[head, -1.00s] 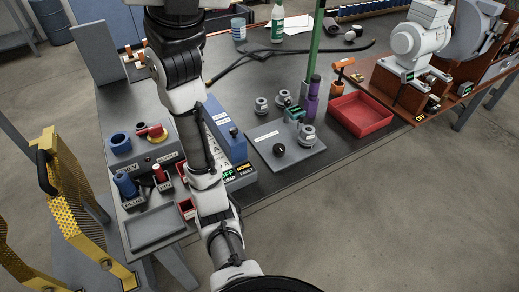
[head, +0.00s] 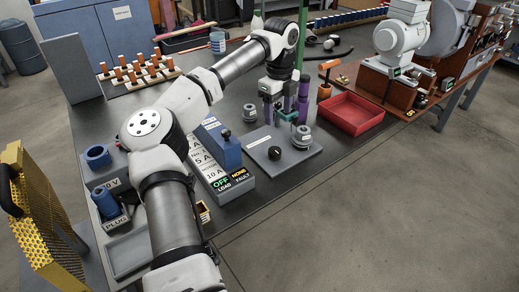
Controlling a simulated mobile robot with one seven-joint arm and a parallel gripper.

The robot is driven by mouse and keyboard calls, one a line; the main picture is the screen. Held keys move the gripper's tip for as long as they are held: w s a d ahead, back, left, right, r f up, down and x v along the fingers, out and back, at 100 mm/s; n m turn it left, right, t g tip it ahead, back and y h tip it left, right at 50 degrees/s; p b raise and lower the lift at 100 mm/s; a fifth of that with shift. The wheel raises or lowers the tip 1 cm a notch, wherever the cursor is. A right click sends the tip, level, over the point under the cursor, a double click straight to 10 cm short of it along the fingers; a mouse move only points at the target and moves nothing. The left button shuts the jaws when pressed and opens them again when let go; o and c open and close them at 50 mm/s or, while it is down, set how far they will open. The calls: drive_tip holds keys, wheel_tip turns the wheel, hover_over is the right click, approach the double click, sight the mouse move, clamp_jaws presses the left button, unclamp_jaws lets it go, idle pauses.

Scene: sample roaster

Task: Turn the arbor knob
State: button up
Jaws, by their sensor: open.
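A small label lies behind this knob, too small to read. Round grey stepped pieces stand on and by the plate, one at its right (head: 302,137) and one at its back left (head: 250,112). I cannot tell for sure which piece is the arbor knob. My gripper (head: 279,118) points down over the back of the plate, open, behind the black knob and apart from it. It partly hides the pieces there, including a green-topped one.
A purple bottle-like object (head: 304,88) stands just behind my gripper. A red tray (head: 350,113) and an orange-handled tool (head: 325,80) are to the right. A blue box (head: 222,143) and a lit OFF/LOAD panel (head: 221,184) are to the left. My arm hides part of the bench's left.

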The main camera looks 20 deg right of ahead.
sight(275, 150)
wheel_tip(275, 150, down, 14)
drive_tip(key=shift+w+a+p, duration=0.1)
drive_tip(key=shift+a+p, duration=0.05)
drive_tip(key=shift+p, duration=0.2)
drive_tip(key=shift+c, duration=0.3)
drive_tip(key=c, duration=0.9)
